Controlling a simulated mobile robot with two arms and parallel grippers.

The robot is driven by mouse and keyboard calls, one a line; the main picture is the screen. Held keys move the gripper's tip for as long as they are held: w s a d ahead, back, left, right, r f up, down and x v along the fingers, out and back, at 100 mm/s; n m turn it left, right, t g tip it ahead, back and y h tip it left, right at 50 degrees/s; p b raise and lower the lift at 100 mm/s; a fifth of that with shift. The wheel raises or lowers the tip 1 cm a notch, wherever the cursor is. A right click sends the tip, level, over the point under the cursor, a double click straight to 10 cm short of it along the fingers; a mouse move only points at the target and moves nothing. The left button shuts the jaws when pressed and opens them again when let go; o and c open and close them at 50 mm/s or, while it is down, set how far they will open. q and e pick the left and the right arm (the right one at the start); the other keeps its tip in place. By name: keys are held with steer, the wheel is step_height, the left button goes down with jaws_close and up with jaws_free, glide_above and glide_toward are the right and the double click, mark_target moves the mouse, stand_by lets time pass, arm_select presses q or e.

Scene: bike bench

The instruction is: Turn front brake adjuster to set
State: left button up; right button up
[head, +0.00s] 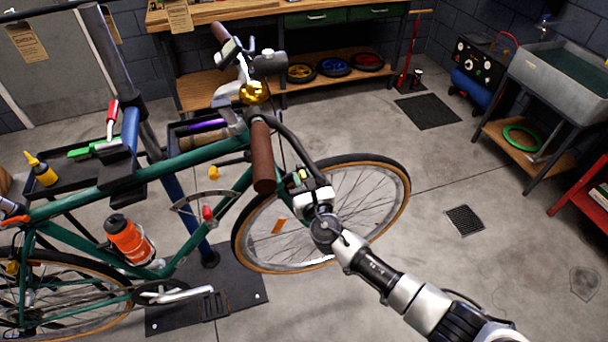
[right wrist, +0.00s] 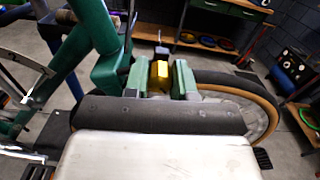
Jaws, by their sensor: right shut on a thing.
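The green bike (head: 180,160) is held up by a stand, with its front wheel (head: 385,215) toward the right. My right gripper (head: 303,178) is beside the front of the bike, just below the brown handlebar grip (head: 262,158). In the right wrist view its two green-padded fingers (right wrist: 160,82) are shut on a small gold piece, seemingly the front brake adjuster (right wrist: 159,74). The marking or setting of the adjuster cannot be read. My left gripper is not in view.
A gold bell (head: 254,93) sits on the handlebar. A tool tray (head: 75,185) with a yellow bottle (head: 41,170) is at the left. A workbench (head: 215,12) stands behind, a sink (head: 560,75) at the right. Floor right of the wheel is mostly clear.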

steer(key=n+p, duration=0.1)
steer(key=n, duration=0.3)
steer(key=shift+n+p, duration=0.3)
steer(key=shift+p, duration=0.1)
steer(key=n+p, duration=0.1)
steer(key=n, duration=0.3)
steer(key=shift+p, duration=0.3)
steer(key=shift+f+n, duration=0.1)
steer(key=shift+n, duration=0.2)
steer(key=o, duration=0.9)
steer(key=v, duration=1)
steer(key=shift+s+d, duration=0.1)
steer(key=shift+s, duration=0.3)
